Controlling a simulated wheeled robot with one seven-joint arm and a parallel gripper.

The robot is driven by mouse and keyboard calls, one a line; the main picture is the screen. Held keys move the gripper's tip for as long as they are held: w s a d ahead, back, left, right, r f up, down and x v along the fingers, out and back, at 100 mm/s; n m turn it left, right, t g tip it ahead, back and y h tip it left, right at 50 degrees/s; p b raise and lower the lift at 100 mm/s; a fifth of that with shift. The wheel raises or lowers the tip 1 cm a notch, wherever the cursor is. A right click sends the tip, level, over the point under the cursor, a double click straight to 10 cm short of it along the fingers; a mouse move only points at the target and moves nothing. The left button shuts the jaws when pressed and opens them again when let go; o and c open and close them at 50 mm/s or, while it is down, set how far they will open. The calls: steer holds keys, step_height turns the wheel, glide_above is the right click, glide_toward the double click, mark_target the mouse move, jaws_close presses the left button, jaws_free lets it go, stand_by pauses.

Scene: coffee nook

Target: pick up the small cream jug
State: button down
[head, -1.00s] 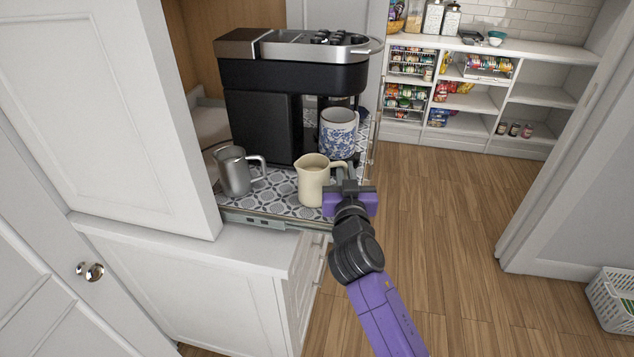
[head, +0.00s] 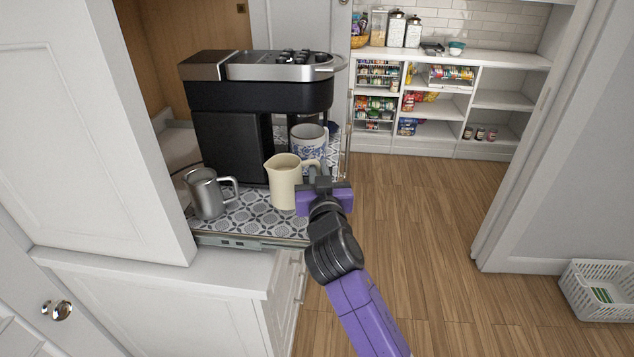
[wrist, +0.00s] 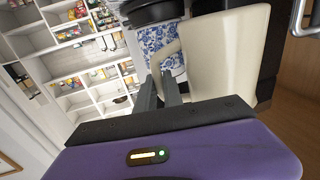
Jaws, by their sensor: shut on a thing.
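The small cream jug (head: 284,184) is upright at the front of the patterned pull-out shelf (head: 240,222), before the coffee machine. In the wrist view the jug (wrist: 228,52) fills the upper right. My gripper (head: 319,178) is at the jug's right side, shut on its handle. In the wrist view its fingers (wrist: 172,88) meet the handle beside the jug's body. I cannot tell whether the jug's base touches the shelf.
A black and silver coffee machine (head: 232,135) stands behind the jug. A blue and white mug (head: 308,150) is behind to the right, and a metal pitcher (head: 207,193) is to the left. A white cabinet door (head: 90,130) stands at left. The wooden floor (head: 430,220) is open at right.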

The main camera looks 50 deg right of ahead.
step_height(320, 180, up, 15)
steer(key=shift+r, duration=0.2)
steer(key=shift+s+a, duration=0.1)
stand_by(0.8)
